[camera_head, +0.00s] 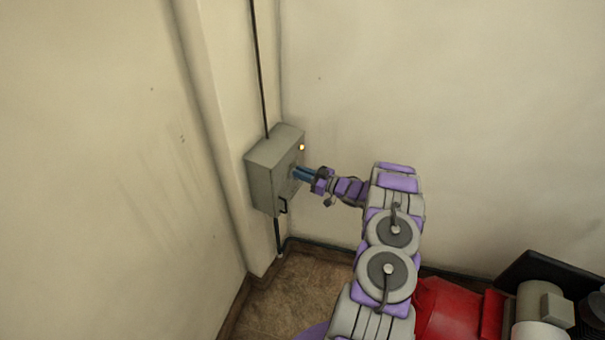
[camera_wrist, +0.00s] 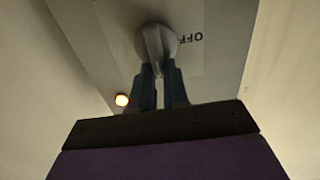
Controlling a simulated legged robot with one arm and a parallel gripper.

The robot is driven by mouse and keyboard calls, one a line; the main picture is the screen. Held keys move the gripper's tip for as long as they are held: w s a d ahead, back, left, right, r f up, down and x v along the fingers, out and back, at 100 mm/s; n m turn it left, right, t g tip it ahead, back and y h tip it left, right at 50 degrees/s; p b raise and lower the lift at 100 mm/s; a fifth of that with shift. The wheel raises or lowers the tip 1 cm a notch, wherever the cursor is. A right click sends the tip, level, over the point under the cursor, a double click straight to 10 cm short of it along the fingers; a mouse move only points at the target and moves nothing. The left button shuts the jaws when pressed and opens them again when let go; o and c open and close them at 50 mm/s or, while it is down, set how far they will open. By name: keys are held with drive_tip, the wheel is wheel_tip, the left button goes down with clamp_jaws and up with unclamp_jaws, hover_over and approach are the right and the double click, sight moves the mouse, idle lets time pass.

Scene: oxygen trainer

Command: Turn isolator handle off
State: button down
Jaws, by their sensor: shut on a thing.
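My gripper (camera_head: 300,174) is at the front of the box. In the wrist view, the round grey isolator handle (camera_wrist: 155,40) has a raised grip bar. My gripper (camera_wrist: 158,72) is shut on that bar, with one dark finger on each side. The word OFF (camera_wrist: 190,39) is printed to the right of the handle and appears upside down. The lamp also glows at the lower left in the wrist view (camera_wrist: 122,100).
A black cable (camera_head: 258,70) runs up the wall from the box. A pale vertical column (camera_head: 215,130) stands left of it. Red equipment (camera_head: 455,312) and a beige motor-like part (camera_head: 540,306) stand at the lower right. The wall right of the box is bare.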

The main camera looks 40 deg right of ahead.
drive_tip(key=shift+n, duration=0.3)
drive_tip(key=n, duration=0.2)
drive_tip(key=a+n, duration=0.1)
drive_tip(key=n, duration=0.2)
drive_tip(key=f+n, duration=0.1)
drive_tip(key=n, duration=0.2)
drive_tip(key=shift+s+a, duration=0.2)
drive_tip(key=shift+s, duration=0.2)
drive_tip(key=n, duration=0.1)
drive_tip(key=n+b, duration=0.1)
drive_tip(key=n, duration=0.1)
drive_tip(key=f+n, duration=0.1)
drive_tip(key=shift+s+a+n, duration=0.15)
drive_tip(key=shift+a+n, duration=0.1)
drive_tip(key=shift+n, duration=0.05)
drive_tip(key=n+b, duration=0.1)
drive_tip(key=n, duration=0.1)
drive_tip(key=n+b, duration=0.1)
drive_tip(key=n, duration=0.1)
drive_tip(key=shift+a+f+n, duration=0.15)
drive_tip(key=shift+f+n, duration=0.15)
drive_tip(key=shift+f, duration=0.1)
drive_tip(key=shift+b, duration=0.3)
drive_tip(key=c, duration=1.1)
unclamp_jaws()
drive_tip(key=shift+c, duration=0.2)
